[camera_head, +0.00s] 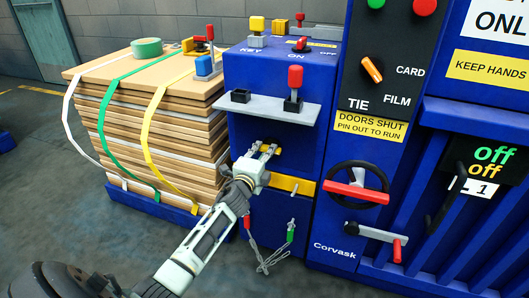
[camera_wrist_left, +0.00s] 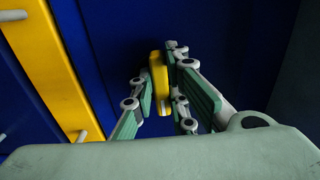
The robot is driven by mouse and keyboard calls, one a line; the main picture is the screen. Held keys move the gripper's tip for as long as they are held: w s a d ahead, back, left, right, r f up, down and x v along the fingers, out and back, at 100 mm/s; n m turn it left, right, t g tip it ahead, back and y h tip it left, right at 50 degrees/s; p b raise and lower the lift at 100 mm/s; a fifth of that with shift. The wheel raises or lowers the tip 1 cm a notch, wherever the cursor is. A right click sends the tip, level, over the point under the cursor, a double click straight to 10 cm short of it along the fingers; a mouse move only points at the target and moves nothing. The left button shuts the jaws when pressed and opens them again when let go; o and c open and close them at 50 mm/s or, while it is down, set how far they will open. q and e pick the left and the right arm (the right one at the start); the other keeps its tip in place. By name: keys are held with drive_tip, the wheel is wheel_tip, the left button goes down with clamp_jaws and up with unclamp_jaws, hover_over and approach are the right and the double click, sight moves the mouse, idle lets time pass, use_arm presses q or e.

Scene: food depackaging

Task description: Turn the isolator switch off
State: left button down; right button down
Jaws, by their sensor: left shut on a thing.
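A red handle (camera_head: 300,44) sits on top of the blue cabinet (camera_head: 240,120), beside the printed words ON and OFF; it appears to be the isolator switch. My left gripper (camera_head: 267,151) is lower down, at the cabinet's front face, well apart from that red handle. It is shut on a small yellow block (camera_wrist_left: 157,82), which shows between its green-padded fingers in the left wrist view. The gripper partly hides the yellow block in the head view. My right gripper is in neither view.
A grey shelf (camera_head: 258,107) with a red-topped lever (camera_head: 294,85) juts out above my left gripper. A yellow bar (camera_head: 295,185) crosses the cabinet below it. Strapped boards (camera_head: 120,105) stand left. A handwheel (camera_head: 355,187) is right. The floor in front is clear.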

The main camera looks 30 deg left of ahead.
use_arm(q)
drive_tip(key=shift+a, duration=0.1)
drive_tip(key=c, duration=1.7)
unclamp_jaws()
drive_tip(key=shift+s, duration=0.1)
drive_tip(key=shift+s+f, duration=0.1)
drive_tip(key=shift+s, duration=0.25)
drive_tip(key=v, duration=1.1)
drive_tip(key=shift+d, duration=0.25)
